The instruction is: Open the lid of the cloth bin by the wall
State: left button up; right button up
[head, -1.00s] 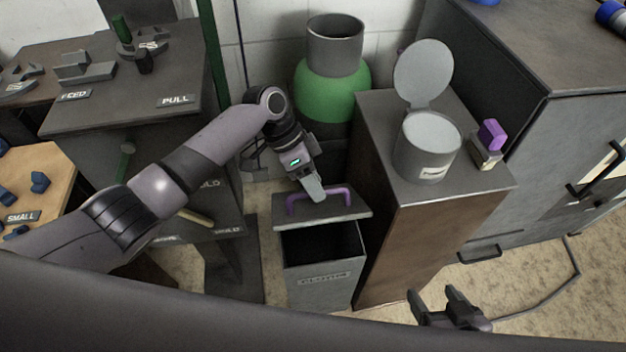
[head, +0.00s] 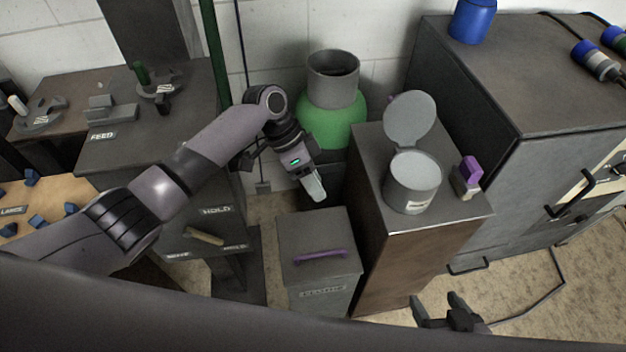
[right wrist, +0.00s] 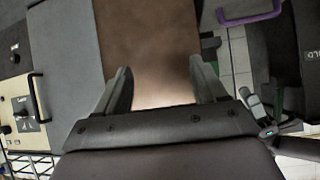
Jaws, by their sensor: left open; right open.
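The grey cloth bin (head: 318,298) stands on the floor by the wall, left of the brown-sided cabinet. Its lid (head: 312,228) lies flat over the top, so the inside is hidden. A purple handle (head: 320,257) runs along the lid near its front edge; a purple handle also shows at the top of the right wrist view (right wrist: 250,16). My left gripper (head: 317,190) is above and behind the lid, apart from the handle, open and empty. My right gripper (head: 436,302) is low at the right, away from the bin; its fingers are spread and empty in the right wrist view (right wrist: 160,82).
The brown-sided cabinet (head: 395,262) stands close to the bin's right, with an open grey canister (head: 412,185) and a purple-topped item (head: 467,175) on it. A green bottle (head: 331,122) stands behind. A dark stand (head: 200,235) is on the left.

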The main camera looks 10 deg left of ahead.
pick_arm(q)
notch_tip(320, 180, up, 10)
jog(key=p, duration=0.8)
jog(key=shift+p, duration=0.35)
jog(key=s+a+f+n+t, duration=0.2)
jog(key=s+f+n+t, duration=0.5)
jog(key=f, duration=0.5)
jog(key=s+a+r+n+t+y, duration=0.2)
jog(key=s+a+n+t+y, duration=0.1)
jog(key=s+a, duration=0.9)
jog(key=shift+s+n+t, duration=0.3)
jog(key=shift+n+t, duration=0.3)
jog(key=shift+t, duration=0.6)
